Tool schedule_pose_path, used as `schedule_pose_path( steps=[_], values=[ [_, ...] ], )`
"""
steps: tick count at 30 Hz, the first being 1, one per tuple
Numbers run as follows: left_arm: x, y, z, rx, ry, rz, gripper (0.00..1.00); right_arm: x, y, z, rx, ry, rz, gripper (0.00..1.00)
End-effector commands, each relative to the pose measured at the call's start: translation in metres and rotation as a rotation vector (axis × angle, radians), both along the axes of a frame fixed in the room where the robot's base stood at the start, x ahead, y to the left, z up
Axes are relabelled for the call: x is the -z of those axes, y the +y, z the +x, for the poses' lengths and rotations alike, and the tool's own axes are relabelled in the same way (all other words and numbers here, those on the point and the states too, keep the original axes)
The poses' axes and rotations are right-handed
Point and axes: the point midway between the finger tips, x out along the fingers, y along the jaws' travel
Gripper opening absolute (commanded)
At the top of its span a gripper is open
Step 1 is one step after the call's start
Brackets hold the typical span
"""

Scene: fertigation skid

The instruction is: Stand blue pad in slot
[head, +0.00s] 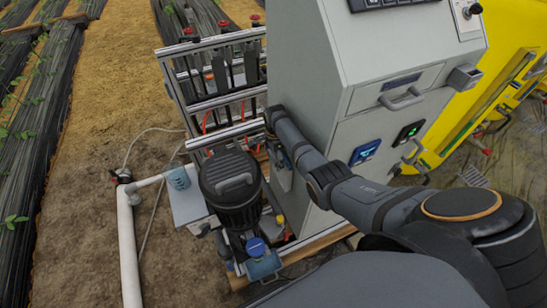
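My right arm reaches in from the lower right across the front of the grey cabinet. Its gripper (281,172) is beside the cabinet's left side, mostly hidden behind the forearm and the black motor, so its finger opening cannot be made out. My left gripper is not in view. I cannot make out a blue pad or its slot for certain. A small light-blue item (179,178) sits at the white pipe's end by a pale box. A blue round cap (256,246) is on the pump below the motor.
A white pipe (127,240) runs along bare soil at left.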

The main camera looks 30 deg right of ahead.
Motion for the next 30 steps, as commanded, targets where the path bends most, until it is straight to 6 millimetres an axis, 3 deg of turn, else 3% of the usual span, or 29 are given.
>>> schedule_pose_path(
  steps=[11,22,30],
  values=[
    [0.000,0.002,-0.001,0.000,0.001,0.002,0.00,-0.007,0.000,0.001,0.000,-0.002,0.000,1.00],
    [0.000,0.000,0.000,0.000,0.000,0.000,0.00,-0.081,-0.001,0.001,0.000,-0.003,-0.001,1.00],
    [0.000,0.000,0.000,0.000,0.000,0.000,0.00,-0.100,0.000,0.000,0.000,0.001,0.000,1.00]
  ],
)
